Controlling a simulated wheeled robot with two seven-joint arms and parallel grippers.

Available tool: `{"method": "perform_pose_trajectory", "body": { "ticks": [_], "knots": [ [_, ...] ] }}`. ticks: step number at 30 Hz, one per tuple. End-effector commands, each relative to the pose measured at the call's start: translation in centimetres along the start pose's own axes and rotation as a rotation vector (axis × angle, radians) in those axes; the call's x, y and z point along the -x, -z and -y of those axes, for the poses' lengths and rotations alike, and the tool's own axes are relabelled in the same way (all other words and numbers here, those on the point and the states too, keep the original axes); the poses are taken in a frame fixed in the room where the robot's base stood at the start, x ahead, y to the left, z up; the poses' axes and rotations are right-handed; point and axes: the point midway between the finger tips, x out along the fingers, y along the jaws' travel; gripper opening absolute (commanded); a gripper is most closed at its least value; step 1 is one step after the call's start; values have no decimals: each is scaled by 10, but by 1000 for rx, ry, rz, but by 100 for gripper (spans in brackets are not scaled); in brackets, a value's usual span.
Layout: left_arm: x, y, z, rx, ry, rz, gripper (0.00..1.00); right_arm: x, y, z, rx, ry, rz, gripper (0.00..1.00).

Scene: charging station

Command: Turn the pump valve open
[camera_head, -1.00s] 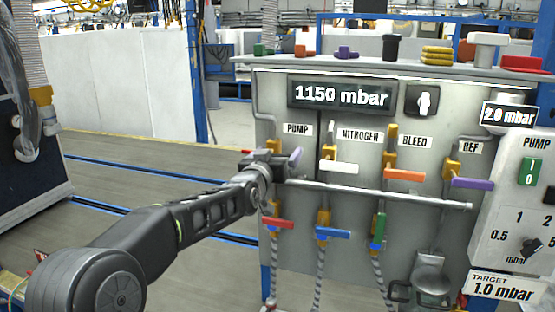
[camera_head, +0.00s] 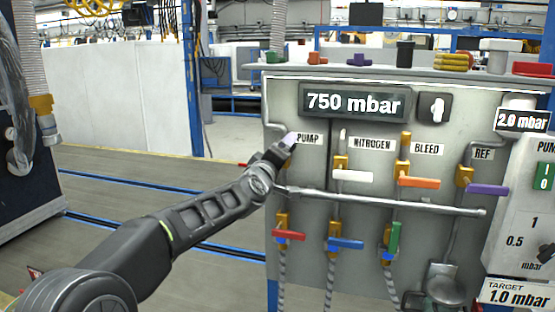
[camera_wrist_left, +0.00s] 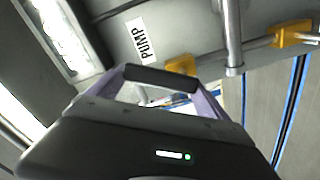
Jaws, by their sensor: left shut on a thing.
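The PUMP label (camera_head: 308,138) is at the upper left of the grey panel. My left gripper (camera_head: 287,144) is at the pump valve just below and left of this label, its pale lavender tip pointing up and right. In the left wrist view, a dark handle bar (camera_wrist_left: 160,79) spans between the lavender fingers, and the gripper is shut on it. A yellow valve body (camera_wrist_left: 182,65) shows behind the bar. In the head view my gripper hides most of the valve. The pressure display (camera_head: 353,102) reads 750 mbar. My right gripper is out of view.
To the right are valves with white (camera_head: 352,175), orange (camera_head: 419,183) and purple (camera_head: 487,189) handles. A horizontal pipe (camera_head: 390,202) runs below them, above red (camera_head: 289,236), blue (camera_head: 346,244) and green (camera_head: 395,238) handles. Floor left of the panel is clear.

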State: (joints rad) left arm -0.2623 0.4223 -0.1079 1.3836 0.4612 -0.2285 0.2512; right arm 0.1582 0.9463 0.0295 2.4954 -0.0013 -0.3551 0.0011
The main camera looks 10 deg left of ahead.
Motion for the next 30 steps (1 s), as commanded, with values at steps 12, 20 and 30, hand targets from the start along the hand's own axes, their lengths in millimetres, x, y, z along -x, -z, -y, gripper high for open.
{"method": "perform_pose_trajectory", "body": {
  "ticks": [12, 20, 30],
  "knots": [
    [0, 12, 10, 378, 1, -3, 16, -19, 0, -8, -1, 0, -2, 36],
    [0, 17, 13, 527, 1, -2, 16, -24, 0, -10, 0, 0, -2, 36],
    [0, 19, 14, 584, 2, -3, 16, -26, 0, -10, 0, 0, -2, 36]
  ]
}}
